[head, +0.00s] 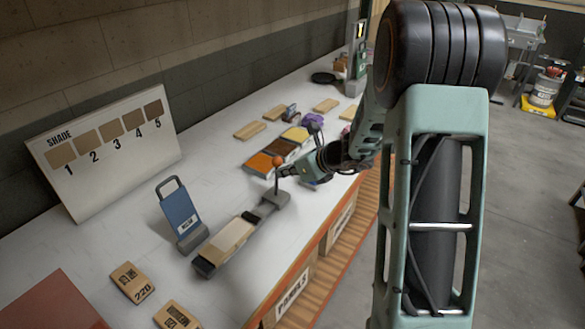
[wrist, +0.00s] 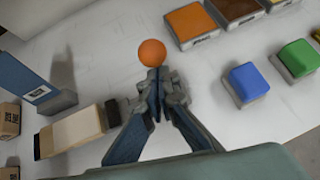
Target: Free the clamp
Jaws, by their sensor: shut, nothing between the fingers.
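The clamp is a low grey fixture (head: 274,200) with an upright lever topped by an orange ball knob (head: 278,160). A pale wooden panel (head: 228,238) lies along its bar; the panel also shows at lower left in the wrist view (wrist: 75,132). My gripper (head: 284,172) is at the lever, right beside the knob. In the wrist view my gripper (wrist: 157,84) is shut and empty, its fingertips just below the orange knob (wrist: 152,52). The lever's stem is hidden behind the fingers, so I cannot tell whether they touch it.
A blue upright plate (head: 179,212) stands left of the clamp. Orange and brown tiles (head: 259,164) lie beyond it. A blue-topped block (wrist: 248,82) and a green-topped block (wrist: 296,58) sit right of my gripper. Labelled wooden blocks (head: 131,282) lie near the front.

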